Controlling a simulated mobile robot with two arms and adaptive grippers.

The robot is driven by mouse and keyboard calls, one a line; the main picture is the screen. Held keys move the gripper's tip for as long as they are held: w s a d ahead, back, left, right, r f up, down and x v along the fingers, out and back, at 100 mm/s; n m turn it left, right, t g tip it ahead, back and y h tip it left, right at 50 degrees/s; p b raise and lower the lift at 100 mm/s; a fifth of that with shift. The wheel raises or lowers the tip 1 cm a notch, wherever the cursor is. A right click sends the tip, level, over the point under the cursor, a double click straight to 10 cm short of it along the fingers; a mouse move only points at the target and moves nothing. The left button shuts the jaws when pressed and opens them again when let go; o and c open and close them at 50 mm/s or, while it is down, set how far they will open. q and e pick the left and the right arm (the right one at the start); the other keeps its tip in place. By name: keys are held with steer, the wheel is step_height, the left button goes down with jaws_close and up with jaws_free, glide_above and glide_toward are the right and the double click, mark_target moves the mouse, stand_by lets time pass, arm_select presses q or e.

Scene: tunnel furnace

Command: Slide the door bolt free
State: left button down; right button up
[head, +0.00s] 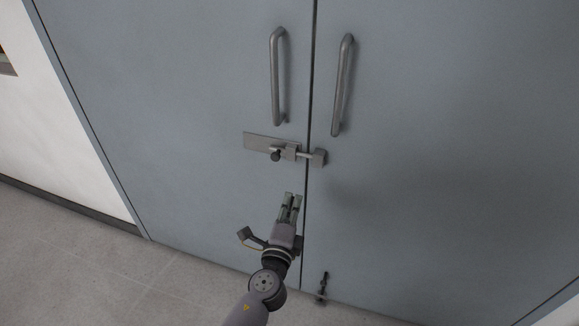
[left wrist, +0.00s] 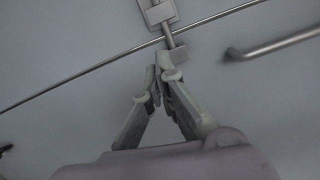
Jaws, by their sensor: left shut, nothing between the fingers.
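The door bolt (head: 289,152) is a grey metal slide bolt on a plate on the left door leaf. Its dark round knob (head: 275,155) hangs at the lower edge. The rod crosses the door seam into the catch (head: 319,158) on the right leaf. My left gripper (head: 291,196) is below the bolt, pointing up towards it, apart from it in the head view. In the left wrist view its fingers (left wrist: 160,72) are together and empty, with the catch (left wrist: 174,54) just beyond the tips and the bolt (left wrist: 160,14) at the top edge. My right gripper is not in view.
Two vertical bar handles, left (head: 275,77) and right (head: 342,85), stand out above the bolt. A small dark floor bolt (head: 322,287) sits low on the right leaf. Tiled floor (head: 85,250) lies in front; a white wall (head: 45,130) is at left.

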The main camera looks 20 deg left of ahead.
arm_select(q)
steer(key=w+a+p, duration=0.2)
steer(key=w+a, duration=0.2)
steer(key=w, duration=0.6)
steer(key=shift+w+a+r, duration=0.25)
steer(key=shift+w+r, duration=0.1)
steer(key=shift+r, duration=0.05)
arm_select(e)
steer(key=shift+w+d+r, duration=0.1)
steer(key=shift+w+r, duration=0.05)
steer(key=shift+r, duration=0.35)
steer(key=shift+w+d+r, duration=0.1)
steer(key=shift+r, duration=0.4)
arm_select(q)
steer(key=a+b, duration=0.1)
steer(key=a, duration=0.5)
steer(key=shift+a, duration=0.2)
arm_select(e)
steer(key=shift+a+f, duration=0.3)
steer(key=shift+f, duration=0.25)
arm_select(q)
steer(key=shift+w, duration=0.1)
